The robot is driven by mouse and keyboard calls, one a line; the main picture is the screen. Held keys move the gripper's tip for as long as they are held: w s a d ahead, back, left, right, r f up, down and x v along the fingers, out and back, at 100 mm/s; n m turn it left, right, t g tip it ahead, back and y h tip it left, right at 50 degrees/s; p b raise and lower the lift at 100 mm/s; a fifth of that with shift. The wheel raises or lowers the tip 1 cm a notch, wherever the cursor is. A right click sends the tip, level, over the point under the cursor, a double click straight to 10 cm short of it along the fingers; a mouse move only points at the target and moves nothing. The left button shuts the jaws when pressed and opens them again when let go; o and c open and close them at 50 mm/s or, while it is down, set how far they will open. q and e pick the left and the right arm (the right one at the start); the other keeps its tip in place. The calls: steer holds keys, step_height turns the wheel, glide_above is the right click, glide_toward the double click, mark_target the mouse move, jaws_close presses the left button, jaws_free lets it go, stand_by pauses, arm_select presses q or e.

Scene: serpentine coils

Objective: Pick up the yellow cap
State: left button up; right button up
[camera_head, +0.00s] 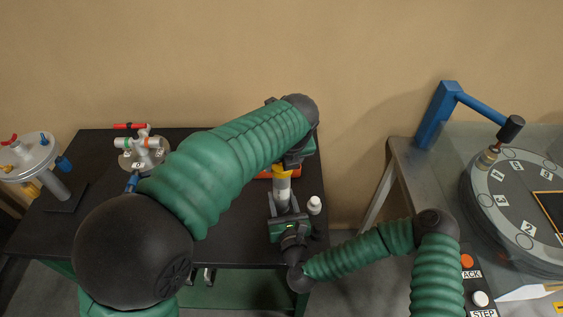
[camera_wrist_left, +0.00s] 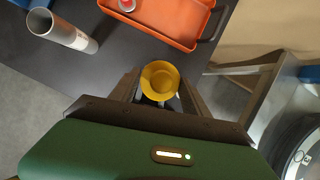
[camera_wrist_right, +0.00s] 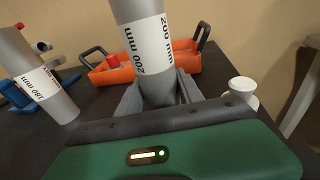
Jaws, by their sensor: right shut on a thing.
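The yellow cap (camera_head: 282,171) sits on the upper end of a grey tube (camera_head: 283,190) with a white label. In the left wrist view the cap (camera_wrist_left: 160,80) shows as a round yellow disc between the fingers of my left gripper (camera_wrist_left: 161,77). The left fingers stand on either side of it and look open. In the head view my left arm partly hides this gripper. My right gripper (camera_head: 285,208) is shut on the tube, which reads 200 mm in the right wrist view (camera_wrist_right: 157,50). The tube stands about upright.
An orange tray (camera_wrist_right: 130,69) lies behind the tube on the black table (camera_head: 90,160). A white bottle-like piece (camera_head: 314,205) stands right of my right gripper. A round dial machine (camera_head: 520,205) is at the far right.

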arm_select(q)
steer(key=c, duration=0.8)
step_height(320, 180, up, 10)
steer(key=shift+c, duration=0.2)
